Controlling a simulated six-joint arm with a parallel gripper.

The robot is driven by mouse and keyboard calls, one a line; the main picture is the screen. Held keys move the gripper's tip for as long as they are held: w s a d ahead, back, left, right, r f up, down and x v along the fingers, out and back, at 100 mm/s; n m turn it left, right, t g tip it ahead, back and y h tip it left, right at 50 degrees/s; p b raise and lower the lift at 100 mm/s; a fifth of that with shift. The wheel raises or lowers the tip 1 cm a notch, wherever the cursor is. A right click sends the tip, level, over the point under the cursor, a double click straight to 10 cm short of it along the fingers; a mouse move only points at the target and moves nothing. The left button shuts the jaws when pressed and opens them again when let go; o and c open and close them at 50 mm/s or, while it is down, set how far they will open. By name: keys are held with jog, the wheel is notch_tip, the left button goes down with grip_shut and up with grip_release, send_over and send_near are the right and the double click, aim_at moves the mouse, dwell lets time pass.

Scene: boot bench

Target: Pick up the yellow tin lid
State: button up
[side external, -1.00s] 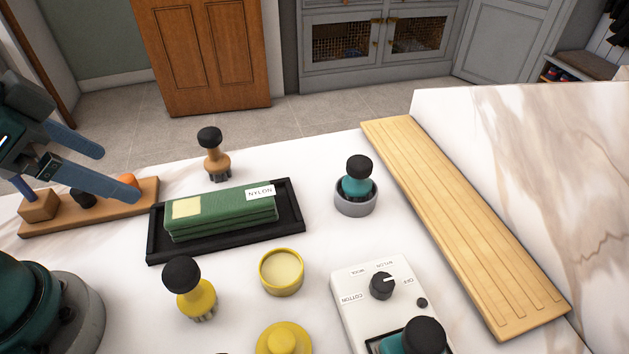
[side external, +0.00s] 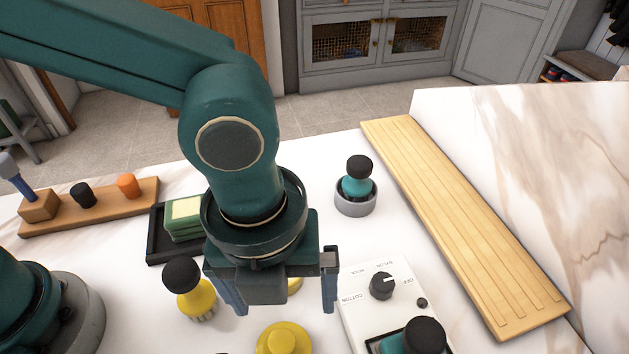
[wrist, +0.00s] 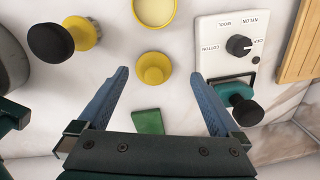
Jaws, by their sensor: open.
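The yellow tin lid (side external: 284,340), a round disc with a raised knob, lies on the white marble top at the bottom edge of the side view. In the wrist view the lid (wrist: 154,68) shows between the fingertips. My gripper (side external: 283,298) points down with its fingers spread wide and nothing held. In the wrist view its fingertips (wrist: 158,75) are on either side of the lid, apart from it. How high they are above the lid is hard to tell. The open yellow tin (wrist: 155,12) stands beyond the lid; in the side view my gripper mostly hides it.
A yellow brush with a black knob (side external: 184,280) stands left of the lid. A white dial box (side external: 363,292) is to the right. A green flat piece (wrist: 147,122) lies near the lid. A black tray (side external: 155,240) holds green cloths. A grey cup (side external: 356,206) holds a teal brush.

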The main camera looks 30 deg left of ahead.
aim_at(281, 337)
jog(key=shift+s+d+f+m, duration=0.15)
jog(key=shift+s+d+f, duration=0.05)
jog(key=shift+s+f, duration=0.3)
jog(key=shift+s+d+f+m, duration=0.15)
jog(key=shift+s+f, duration=0.3)
jog(key=shift+s, duration=0.05)
jog(key=shift+f, duration=2.4)
jog(key=shift+c, duration=0.3)
jog(key=c, duration=1.1)
